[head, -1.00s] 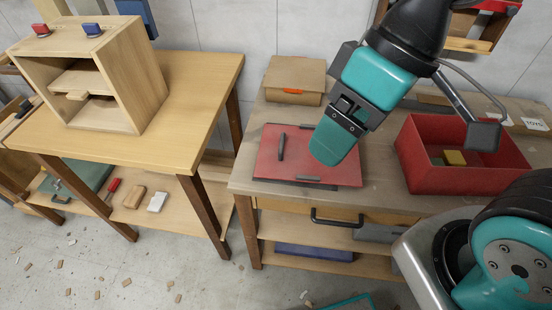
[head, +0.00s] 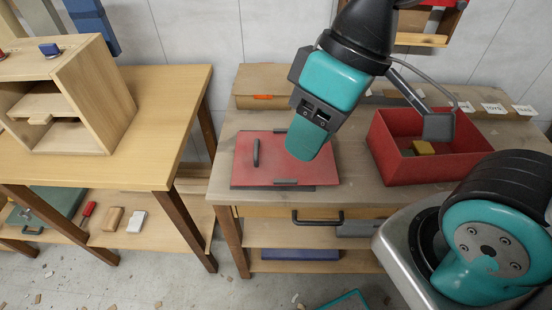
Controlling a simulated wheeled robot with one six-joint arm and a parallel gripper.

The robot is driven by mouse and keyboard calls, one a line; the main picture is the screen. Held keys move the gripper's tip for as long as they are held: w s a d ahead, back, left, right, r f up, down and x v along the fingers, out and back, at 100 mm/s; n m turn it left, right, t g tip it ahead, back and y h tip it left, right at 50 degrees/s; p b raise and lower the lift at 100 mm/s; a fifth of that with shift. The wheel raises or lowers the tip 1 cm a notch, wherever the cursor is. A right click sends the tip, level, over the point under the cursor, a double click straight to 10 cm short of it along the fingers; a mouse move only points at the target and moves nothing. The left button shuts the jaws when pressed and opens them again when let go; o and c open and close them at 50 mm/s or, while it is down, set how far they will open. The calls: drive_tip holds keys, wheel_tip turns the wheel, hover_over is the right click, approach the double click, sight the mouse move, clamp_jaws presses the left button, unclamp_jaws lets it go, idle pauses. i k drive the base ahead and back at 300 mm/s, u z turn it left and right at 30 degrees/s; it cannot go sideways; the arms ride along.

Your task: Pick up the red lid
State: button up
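The red lid (head: 252,172) is a flat red panel lying on the right workbench, with a dark upright handle (head: 256,152) near its left side and dark strips at its front and back edges. My gripper (head: 305,145), with teal fingers, points down over the right part of the lid and hides some of it. It is to the right of the handle and looks clear of it. From this angle I cannot see a gap between the fingers, and nothing shows held.
An open red box (head: 408,170) with a yellow block (head: 424,148) inside stands right of the lid. A wooden box (head: 262,84) is behind the lid. A second table (head: 160,130) with a wooden cabinet (head: 118,98) stands at the left, across a narrow gap.

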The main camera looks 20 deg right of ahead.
sight(261, 159)
drive_tip(key=k, duration=1.15)
drive_tip(key=u, duration=0.9)
drive_tip(key=i, duration=1)
drive_tip(key=z, duration=0.65)
drive_tip(key=i, duration=0.65)
drive_tip(key=z, duration=0.7)
